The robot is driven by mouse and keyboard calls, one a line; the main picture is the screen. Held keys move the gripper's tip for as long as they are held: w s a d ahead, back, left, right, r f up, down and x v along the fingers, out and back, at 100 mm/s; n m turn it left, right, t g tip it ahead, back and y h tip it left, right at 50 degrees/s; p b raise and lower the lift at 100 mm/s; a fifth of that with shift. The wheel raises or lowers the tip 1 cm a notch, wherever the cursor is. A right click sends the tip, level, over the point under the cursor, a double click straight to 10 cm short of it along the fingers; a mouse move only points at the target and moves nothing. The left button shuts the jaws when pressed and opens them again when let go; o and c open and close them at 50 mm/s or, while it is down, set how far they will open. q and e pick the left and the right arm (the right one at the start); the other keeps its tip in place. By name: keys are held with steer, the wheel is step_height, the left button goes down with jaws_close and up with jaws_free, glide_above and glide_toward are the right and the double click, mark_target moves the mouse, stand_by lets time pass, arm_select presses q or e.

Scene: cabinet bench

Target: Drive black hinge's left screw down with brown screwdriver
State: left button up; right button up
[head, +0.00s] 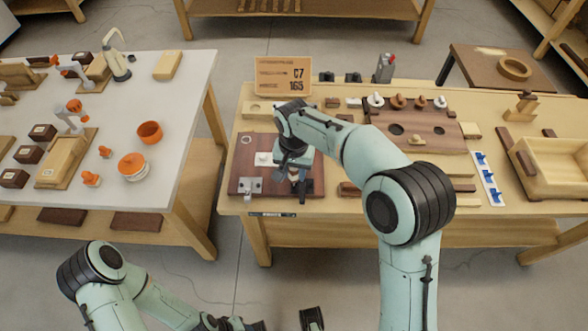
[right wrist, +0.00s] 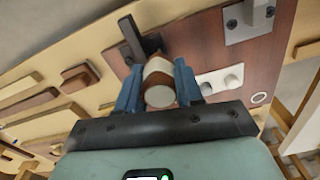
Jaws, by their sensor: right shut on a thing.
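My right gripper (head: 297,178) is over the dark brown board (head: 240,168) on the wooden bench. In the right wrist view its blue fingers (right wrist: 158,90) are shut on the brown screwdriver (right wrist: 160,72), which has a pale band and is seen from its handle end. The shaft and tip are hidden. The black hinge (right wrist: 134,42) shows just beyond the handle in the right wrist view. My left gripper (head: 285,322) is low at the bottom edge of the head view, partly cut off.
A silver hinge (head: 250,186) and a white block with pegs (head: 264,159) are on the same board. A sign (head: 283,76) stands behind it. A board with round holes (head: 425,140) and a wooden tray (head: 525,180) lie right. A white table (head: 185,110) stands left.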

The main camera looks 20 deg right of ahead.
steer(key=shift+r, duration=0.1)
steer(key=shift+r+p, duration=1.7)
steer(key=shift+r, duration=0.7)
arm_select(q)
steer(key=r, duration=0.1)
steer(key=w+r, duration=0.1)
steer(key=r, duration=0.1)
steer(key=shift+w+r, duration=0.4)
arm_select(e)
steer(key=o, duration=0.5)
steer(key=c, duration=0.5)
